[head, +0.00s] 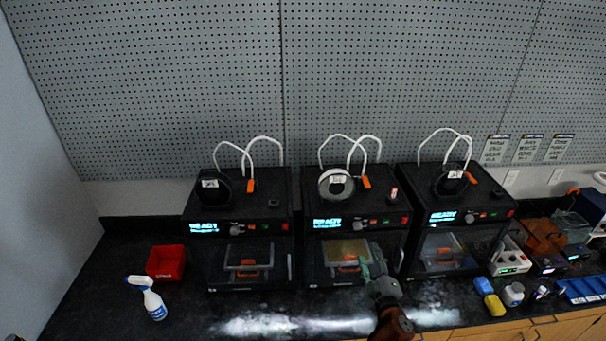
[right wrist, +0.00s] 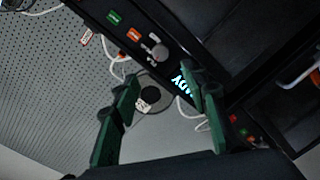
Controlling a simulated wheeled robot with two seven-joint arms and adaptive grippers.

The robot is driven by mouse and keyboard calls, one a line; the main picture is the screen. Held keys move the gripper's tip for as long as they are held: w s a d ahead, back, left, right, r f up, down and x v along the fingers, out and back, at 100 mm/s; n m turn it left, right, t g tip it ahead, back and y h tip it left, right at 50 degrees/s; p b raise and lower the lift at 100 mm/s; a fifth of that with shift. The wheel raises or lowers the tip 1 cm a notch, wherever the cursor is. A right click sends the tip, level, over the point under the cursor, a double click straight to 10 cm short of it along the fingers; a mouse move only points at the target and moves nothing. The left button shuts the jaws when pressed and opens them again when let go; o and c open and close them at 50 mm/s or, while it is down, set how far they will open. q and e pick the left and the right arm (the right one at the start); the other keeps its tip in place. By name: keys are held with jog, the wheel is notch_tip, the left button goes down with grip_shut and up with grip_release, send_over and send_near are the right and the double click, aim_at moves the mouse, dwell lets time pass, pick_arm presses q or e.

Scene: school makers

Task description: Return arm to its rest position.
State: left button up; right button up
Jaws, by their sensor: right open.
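My right arm comes in from the bottom edge in the head view. My right gripper (head: 373,265), with green fingers, is in front of the middle 3D printer (head: 312,243), to the right of its plate area. In the right wrist view the two green fingers (right wrist: 160,115) are spread apart with nothing between them. Beyond them show a tilted printer front with a lit display, and the pegboard wall. Whether the fingers touch the printer cannot be told.
Two more printers stand left (head: 237,213) and right (head: 470,192) on the dark counter (head: 100,290). A red bin (head: 166,262) and a spray bottle (head: 153,302) are at left. Several bottles, boxes and a blue tray (head: 583,290) crowd the right. The front middle counter is clear.

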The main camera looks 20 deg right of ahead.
jog(key=s+d+f+m+g, duration=0.1)
jog(key=s+f+m+g, duration=0.6)
jog(key=s+f, duration=0.95)
jog(key=s+a+f+m+g+y, duration=0.1)
jog(key=s+a+f+g, duration=0.25)
jog(key=s, duration=0.55)
jog(key=s+a+f+m+g+y, duration=0.1)
jog(key=s+a+f+g+y, duration=0.2)
jog(key=s, duration=0.6)
notch_tip(320, 180, down, 37)
jog(key=s+a+g+b, duration=0.1)
jog(key=s+a+b, duration=0.1)
jog(key=b, duration=0.5)
pick_arm(q)
notch_tip(320, 180, down, 13)
jog(key=s+b, duration=0.1)
jog(key=b, duration=0.4)
jog(key=shift+r+b, duration=0.15)
jog(key=shift+b, duration=0.15)
pick_arm(e)
jog(key=s+f+n+g, duration=0.1)
jog(key=s+f, duration=1.8)
jog(key=f, duration=0.4)
jog(key=shift+h, duration=0.3)
jog(key=shift+g, duration=0.25)
jog(key=shift+c, duration=0.2)
